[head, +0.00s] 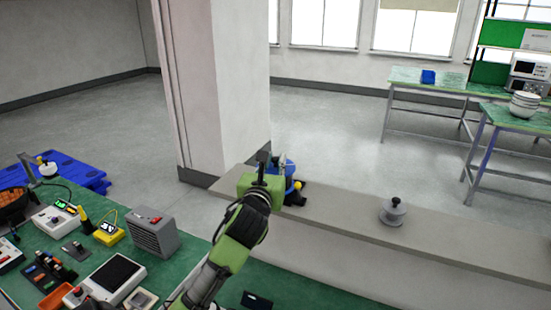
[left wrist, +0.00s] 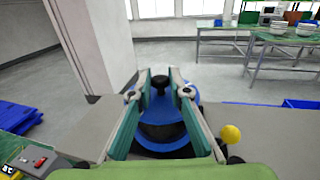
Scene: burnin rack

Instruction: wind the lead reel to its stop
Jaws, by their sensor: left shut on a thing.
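The lead reel is a blue drum (head: 290,168) on the grey ledge, partly hidden behind my gripper in the head view. In the left wrist view the blue reel (left wrist: 158,112) sits straight ahead between the fingers, with a black knob (left wrist: 159,82) standing on top. My left gripper (head: 272,163) is at the reel, its fingers on both sides of the knob and shut on it. The gripper also shows in the left wrist view (left wrist: 160,80). A yellow ball (left wrist: 230,134) is at the right of the reel. My right gripper is not in view.
A grey knobbed piece (head: 393,213) stands farther right on the ledge (head: 335,208). The green bench at the left holds a grey vented box (head: 154,237), a yellow meter (head: 109,234) and several instruments. A pillar (head: 225,85) rises behind the ledge.

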